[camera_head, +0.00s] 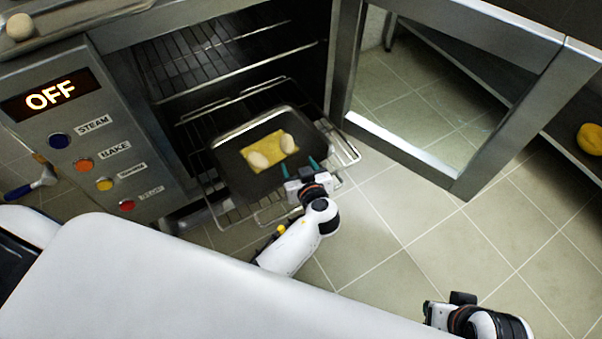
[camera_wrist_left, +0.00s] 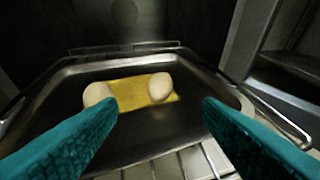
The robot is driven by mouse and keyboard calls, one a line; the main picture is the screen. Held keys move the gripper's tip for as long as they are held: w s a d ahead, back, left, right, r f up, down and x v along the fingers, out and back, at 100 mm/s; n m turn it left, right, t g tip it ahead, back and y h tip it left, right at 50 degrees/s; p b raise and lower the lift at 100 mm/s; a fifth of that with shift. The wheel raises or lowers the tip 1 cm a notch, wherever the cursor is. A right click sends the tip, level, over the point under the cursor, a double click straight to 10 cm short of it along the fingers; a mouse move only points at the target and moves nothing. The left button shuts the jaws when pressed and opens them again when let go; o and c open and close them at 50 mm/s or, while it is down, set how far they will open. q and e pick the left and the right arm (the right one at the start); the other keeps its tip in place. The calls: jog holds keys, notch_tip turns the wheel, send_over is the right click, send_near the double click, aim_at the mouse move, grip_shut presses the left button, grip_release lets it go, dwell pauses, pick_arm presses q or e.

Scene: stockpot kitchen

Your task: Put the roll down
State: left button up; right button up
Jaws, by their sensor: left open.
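Two pale rolls lie apart on a yellow sheet (camera_head: 272,143) in a dark tray (camera_head: 232,179). One roll (camera_head: 257,160) is at the sheet's left and the other roll (camera_head: 287,144) at its right; the left wrist view shows the left roll (camera_wrist_left: 97,93) and the right roll (camera_wrist_left: 159,87). My left gripper (camera_head: 299,165) is open and empty over the tray's near right part, its teal fingers apart with no roll between them. My right gripper (camera_head: 432,312) is at the bottom right, away from the tray; its fingers cannot be made out.
The tray sits on a wire rack (camera_head: 345,155) pulled out of the oven. The open oven door (camera_head: 400,158) stands to the right. The control panel (camera_head: 100,130) reads OFF. Another pale round roll (camera_head: 19,27) is at the top left. A yellow item (camera_head: 590,138) is on the right shelf.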

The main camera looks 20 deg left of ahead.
pick_arm(q)
jog(key=s+a, duration=0.1)
jog(key=s+a+g, duration=0.1)
jog(key=s, duration=0.1)
jog(key=s+a+f+g, duration=0.1)
jog(key=s+a, duration=0.1)
jog(key=shift+s, duration=0.15)
jog(key=s+g+h, duration=0.1)
jog(key=s, duration=0.1)
jog(key=s+a+m+g+h, duration=0.1)
jog(key=s, duration=0.2)
jog(key=s+a+m+g+h, duration=0.1)
jog(key=s, duration=0.2)
jog(key=shift+s+a+r, duration=0.15)
jog(key=shift+a+r, duration=0.1)
jog(key=shift+r, duration=0.1)
jog(key=s+d+r+m+g+h, duration=0.2)
jog(key=s+r+m+h, duration=0.3)
jog(key=s, duration=0.6)
jog(key=shift+d+r+m, duration=0.7)
jog(key=shift+r+m, duration=0.2)
jog(key=shift+m, duration=0.3)
jog(key=shift+w+f, duration=0.1)
jog(key=shift+w, duration=0.05)
